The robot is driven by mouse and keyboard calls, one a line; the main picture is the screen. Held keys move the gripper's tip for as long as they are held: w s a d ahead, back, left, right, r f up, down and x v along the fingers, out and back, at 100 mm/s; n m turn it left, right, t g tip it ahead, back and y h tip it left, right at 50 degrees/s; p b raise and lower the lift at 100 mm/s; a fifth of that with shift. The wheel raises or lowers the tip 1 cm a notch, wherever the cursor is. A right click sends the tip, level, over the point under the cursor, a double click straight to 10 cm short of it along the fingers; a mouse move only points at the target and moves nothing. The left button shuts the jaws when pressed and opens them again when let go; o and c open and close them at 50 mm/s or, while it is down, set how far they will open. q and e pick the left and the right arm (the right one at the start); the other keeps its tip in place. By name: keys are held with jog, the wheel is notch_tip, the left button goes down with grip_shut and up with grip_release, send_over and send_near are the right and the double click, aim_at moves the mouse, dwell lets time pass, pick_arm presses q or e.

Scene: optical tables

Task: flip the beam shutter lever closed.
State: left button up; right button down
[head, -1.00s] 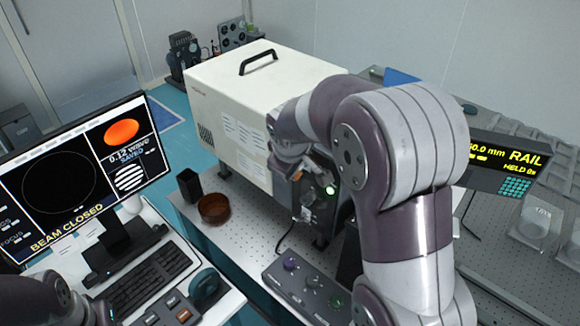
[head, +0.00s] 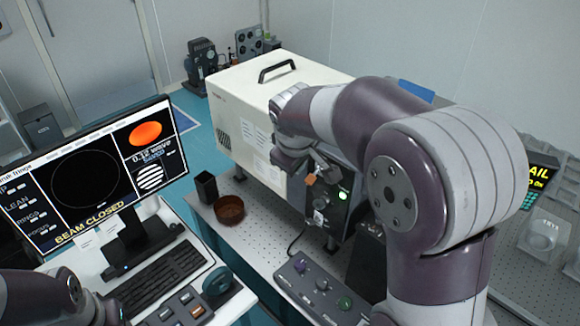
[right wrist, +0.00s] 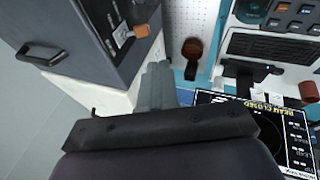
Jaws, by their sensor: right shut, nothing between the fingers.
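The beam shutter's lever, with an orange tip (head: 311,180), sits on the dark front panel (head: 335,212) of a large white box (head: 250,95). The orange tip also shows in the right wrist view (right wrist: 141,31), on a pale plate. My right gripper (right wrist: 158,68) is shut and empty, apart from the lever. In the head view it is partly hidden by its own wrist, left of and above the orange tip. The monitor (head: 85,185) reads BEAM CLOSED. Of my left arm only a dark link shows at the lower left; its gripper is out of frame.
A green light (head: 344,195) glows on the panel. A knob box (head: 318,290) stands in front of it on the perforated table. A keyboard (head: 160,280) lies on the desk.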

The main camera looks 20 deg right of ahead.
jog(key=shift+s+a+r, duration=1.05)
jog(key=shift+a+r, duration=0.1)
jog(key=shift+r, duration=0.2)
pick_arm(q)
jog(key=f+b, duration=0.3)
jog(key=w+f+b, duration=0.1)
jog(key=f, duration=0.1)
jog(key=shift+d+f+b, duration=0.2)
jog(key=shift+d+b, duration=0.15)
pick_arm(e)
jog(key=s+a+f+m+g+y, duration=0.1)
jog(key=s+f+m, duration=0.1)
jog(key=s+f, duration=0.4)
jog(key=s+f+m+g+y, duration=0.1)
jog(key=s+f, duration=0.6)
jog(key=f, duration=0.8)
jog(key=m+g, duration=0.1)
jog(key=m, duration=0.1)
jog(key=shift+a+m, duration=0.3)
jog(key=shift+a, duration=0.05)
